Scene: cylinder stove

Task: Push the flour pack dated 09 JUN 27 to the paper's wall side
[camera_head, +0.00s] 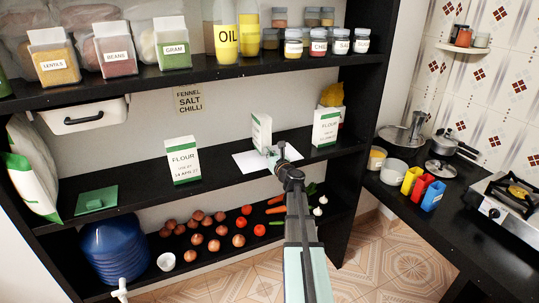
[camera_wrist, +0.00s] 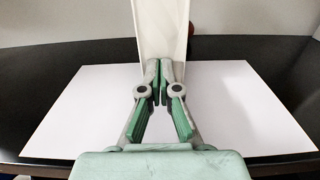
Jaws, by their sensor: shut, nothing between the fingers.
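A white and green flour pack (camera_head: 261,132) stands upright at the back of the white paper (camera_head: 243,162) on the middle shelf, turned edge-on; its date is not visible. In the wrist view the white pack (camera_wrist: 160,25) rises directly behind my fingertips, beyond the paper (camera_wrist: 235,110). My gripper (camera_head: 277,152) is shut and empty, low over the paper in front of this pack; in the wrist view its fingertips (camera_wrist: 160,82) overlap the pack's base, and I cannot tell whether they touch. Another flour pack (camera_head: 184,160) reads 14 APR 27. A third flour pack (camera_head: 325,128) stands right; its date is too small to read.
A yellow item (camera_head: 333,95) is behind the right pack. The shelf above carries jars and oil bottles (camera_head: 224,40). Vegetables lie on the shelf below.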

